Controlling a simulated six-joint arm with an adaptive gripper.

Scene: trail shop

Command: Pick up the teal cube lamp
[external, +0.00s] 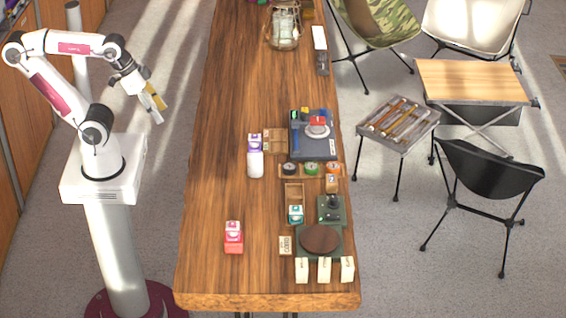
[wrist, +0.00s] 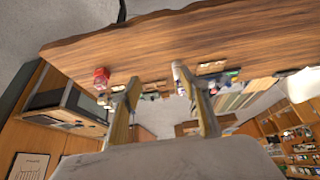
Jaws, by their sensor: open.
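The teal cube lamp (external: 295,214) is a small teal and white cube in the external view. It sits at the front end of a small wooden tray (external: 293,188) on the right half of the wooden table. My gripper (external: 157,108) is open and empty, raised to the left of the table and far from the lamp. In the wrist view my gripper (wrist: 157,76) shows two spread fingers with nothing between them. I cannot pick out the teal lamp in the wrist view; the things there are small and tilted.
A pink and red cube pair (external: 233,238) stands left of the lamp. A purple cube (external: 254,143) and white cylinder (external: 255,165) stand farther back. A green box (external: 331,209) is close on the lamp's right; a round brown disc (external: 320,239) lies in front. The table's left side is clear.

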